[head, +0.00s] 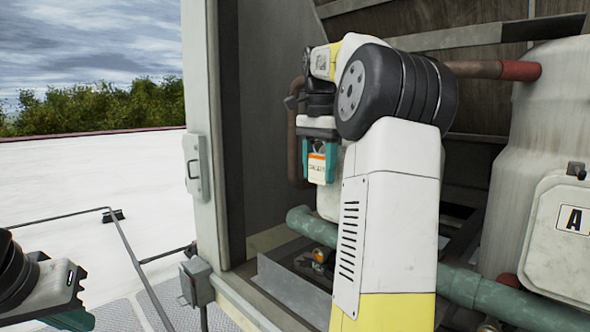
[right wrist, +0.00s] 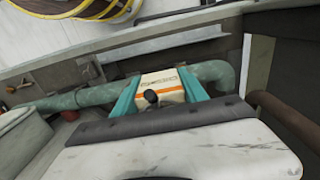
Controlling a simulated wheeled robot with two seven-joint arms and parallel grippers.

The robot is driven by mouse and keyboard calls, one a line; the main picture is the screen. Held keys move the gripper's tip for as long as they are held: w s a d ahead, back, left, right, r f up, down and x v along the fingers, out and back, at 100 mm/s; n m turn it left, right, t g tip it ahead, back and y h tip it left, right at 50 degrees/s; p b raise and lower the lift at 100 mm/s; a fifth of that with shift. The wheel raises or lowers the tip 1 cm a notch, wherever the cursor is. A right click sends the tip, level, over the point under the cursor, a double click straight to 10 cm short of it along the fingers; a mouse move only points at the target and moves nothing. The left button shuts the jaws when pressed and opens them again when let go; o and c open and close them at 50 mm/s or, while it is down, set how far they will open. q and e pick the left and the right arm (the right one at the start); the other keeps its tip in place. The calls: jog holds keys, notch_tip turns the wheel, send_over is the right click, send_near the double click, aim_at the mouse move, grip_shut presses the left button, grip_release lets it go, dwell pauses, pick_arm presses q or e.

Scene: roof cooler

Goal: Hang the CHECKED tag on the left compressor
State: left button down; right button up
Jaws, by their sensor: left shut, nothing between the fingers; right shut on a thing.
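My right gripper (head: 317,172) is shut on the CHECKED tag (head: 317,165), a white tag with an orange band and small blurred lettering. It hangs upright between the teal fingers inside the open housing. A pale surface (head: 329,204) shows just below the tag, perhaps the left compressor; my right arm hides most of that area. My left gripper (head: 72,300) is shut and empty at the lower left, far from the tag.
A pale compressor (head: 545,110) with a box marked A (head: 572,219) stands at the right. A teal pipe (head: 465,287) crosses low behind my right arm. The housing's post (head: 212,150) stands left of the right gripper. White roof (head: 80,185) lies open at left.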

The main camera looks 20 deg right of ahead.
jog(key=o, duration=1.4)
jog(key=shift+o, duration=0.2)
jog(key=shift+r, duration=3.9)
jog(key=s+a+f+n+t+y, duration=0.2)
jog(key=s+a+f+n+t, duration=0.4)
jog(key=s+a+f+n, duration=0.8)
jog(key=s+a+f, duration=0.4)
jog(key=f, duration=0.3)
jog(key=shift+s+f, duration=0.2)
jog(key=shift+f, duration=0.2)
